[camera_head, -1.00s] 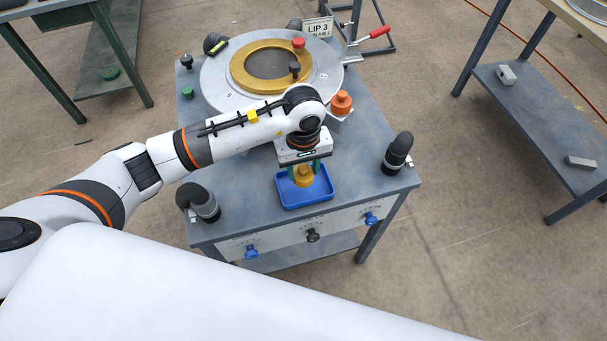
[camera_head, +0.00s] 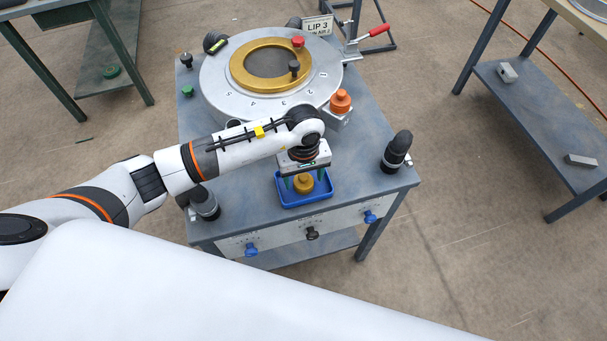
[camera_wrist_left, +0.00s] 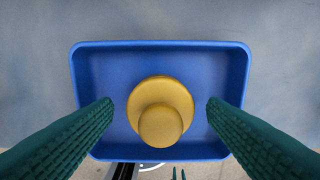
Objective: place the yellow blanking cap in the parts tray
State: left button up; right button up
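The yellow blanking cap (camera_head: 304,183) stands inside the blue parts tray (camera_head: 323,197), knob upward. In the left wrist view the cap (camera_wrist_left: 163,108) is near the middle of the tray (camera_wrist_left: 160,46). My left gripper (camera_head: 304,184) is above the tray with its green fingers pointing down. In the left wrist view its fingers (camera_wrist_left: 160,106) are spread wide, one on each side of the cap, with clear gaps and nothing between them in contact. My right gripper is not in view.
A round die with a gold ring (camera_head: 238,70) lies behind the tray on the grey table. An orange cap (camera_head: 341,101) stands at its right. Dark fittings (camera_head: 397,151) flank the tray at the table's right and left. Knobs (camera_head: 312,234) line the front panel.

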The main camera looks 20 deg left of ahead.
aim_at(303, 177)
pick_arm(q)
jog(key=shift+r, duration=0.2)
jog(key=shift+w+r, duration=0.1)
jog(key=shift+r, duration=0.2)
notch_tip(303, 177, up, 11)
jog(key=b, duration=0.2)
jog(key=shift+r, duration=0.2)
jog(key=shift+f, duration=0.1)
